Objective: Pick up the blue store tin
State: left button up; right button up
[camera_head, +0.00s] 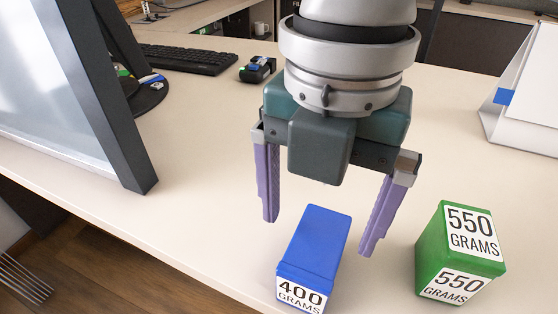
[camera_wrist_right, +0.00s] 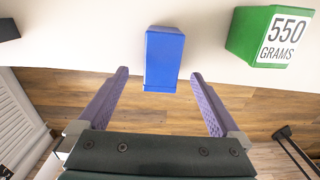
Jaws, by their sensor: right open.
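The blue store tin (camera_head: 316,243) stands on the table near its front edge, with a white "400 GRAMS" label on its near face. In the right wrist view the blue tin (camera_wrist_right: 164,58) lies between the lines of the two fingers, just beyond their tips. My right gripper (camera_head: 318,236) points down with its purple fingers wide apart, open and empty. The right gripper (camera_wrist_right: 158,74) also shows in the wrist view. The fingers appear to be above the tin, one to each side, with no visible contact. My left gripper is not in view.
A green "550 GRAMS" tin (camera_head: 460,252) stands right of the blue one, close to the right finger. A monitor (camera_head: 70,85) stands at left, with a keyboard (camera_head: 185,58) behind. A white stand (camera_head: 525,95) is at right. The table (camera_head: 200,200) is bare left of the tin.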

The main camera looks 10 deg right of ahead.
aim_at(318, 241)
jog(key=f, duration=0.2)
jog(key=f+b, duration=0.1)
jog(key=f, duration=0.2)
jog(key=shift+d, duration=0.2)
jog(key=shift+r, duration=0.1)
grip_shut()
dwell(0.5)
